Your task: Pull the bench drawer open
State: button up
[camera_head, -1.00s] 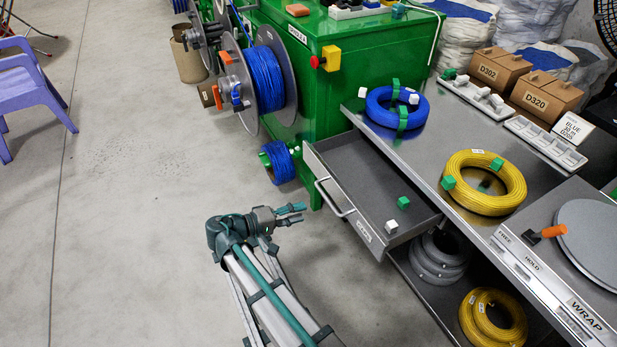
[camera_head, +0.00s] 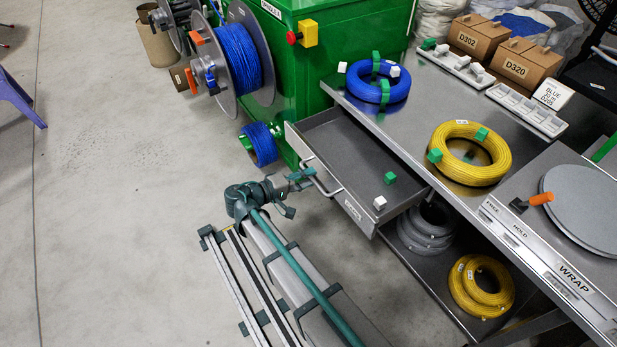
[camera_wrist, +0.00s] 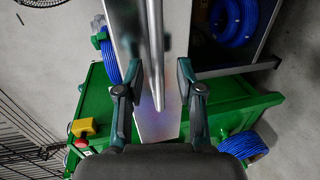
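The bench drawer (camera_head: 345,150) stands pulled out from under the steel bench top, its grey inside showing. A green block (camera_head: 390,177) and a white block (camera_head: 380,202) are at its right end. Its bar handle (camera_head: 322,183) runs along the front. My gripper (camera_head: 297,181) is close in front of the handle's left end. In the wrist view the fingers of my gripper (camera_wrist: 155,88) are spread, with the silver handle bar (camera_wrist: 156,55) between them in the picture. No finger is seen closed on the bar; whether one touches it I cannot tell.
A green machine (camera_head: 300,90) with a blue cable spool (camera_head: 238,58) stands behind left. A blue coil (camera_head: 378,82) and a yellow coil (camera_head: 470,153) lie on the bench top. Grey and yellow coils (camera_head: 482,285) sit on the lower shelf.

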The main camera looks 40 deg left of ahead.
jog(key=shift+w+d+f, duration=0.1)
jog(key=shift+w+d, duration=0.05)
jog(key=shift+w, duration=0.3)
grip_shut()
